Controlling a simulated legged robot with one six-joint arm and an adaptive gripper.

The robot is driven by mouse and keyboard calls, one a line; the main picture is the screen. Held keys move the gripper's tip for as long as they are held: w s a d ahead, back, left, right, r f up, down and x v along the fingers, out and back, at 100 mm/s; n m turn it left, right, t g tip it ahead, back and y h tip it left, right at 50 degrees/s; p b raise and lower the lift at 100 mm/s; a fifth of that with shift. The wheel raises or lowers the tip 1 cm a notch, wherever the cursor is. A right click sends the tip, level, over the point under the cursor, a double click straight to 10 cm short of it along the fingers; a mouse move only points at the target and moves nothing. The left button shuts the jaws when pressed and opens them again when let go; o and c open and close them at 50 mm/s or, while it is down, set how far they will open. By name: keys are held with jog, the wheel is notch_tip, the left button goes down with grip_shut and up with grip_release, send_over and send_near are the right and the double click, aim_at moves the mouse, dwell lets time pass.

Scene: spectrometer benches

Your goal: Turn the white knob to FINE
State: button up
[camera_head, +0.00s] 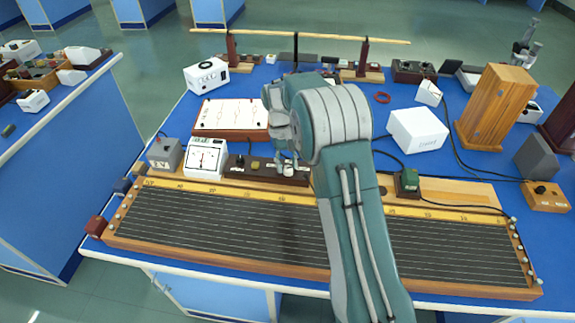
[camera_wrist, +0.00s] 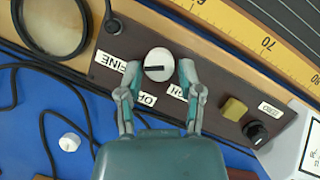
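The white knob (camera_wrist: 158,65) is a round cap with a dark pointer line, lying roughly left-right in the wrist view. It sits on a dark brown control panel (camera_wrist: 105,80). A FINE label (camera_wrist: 110,61) lies left of the knob, an OFF label (camera_wrist: 147,99) below it, and a partly covered label (camera_wrist: 177,91) below right. My gripper (camera_wrist: 159,66) is open, one finger on each side of the knob, with small gaps seeming to remain. In the head view the brown panel (camera_head: 238,172) stands behind the wire board, and my arm covers its right end.
A yellow button (camera_wrist: 234,109) and a black knob (camera_wrist: 255,132) share the panel. A white meter (camera_head: 205,157) stands to its left. The long wire board (camera_head: 200,213) lies in front. Black cables (camera_wrist: 45,115) and a loose white knob-like piece (camera_wrist: 69,142) lie nearby.

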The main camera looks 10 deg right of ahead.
jog(key=shift+o, duration=0.2)
jog(key=shift+s, duration=0.1)
jog(key=v, duration=1.2)
jog(key=shift+f, duration=0.1)
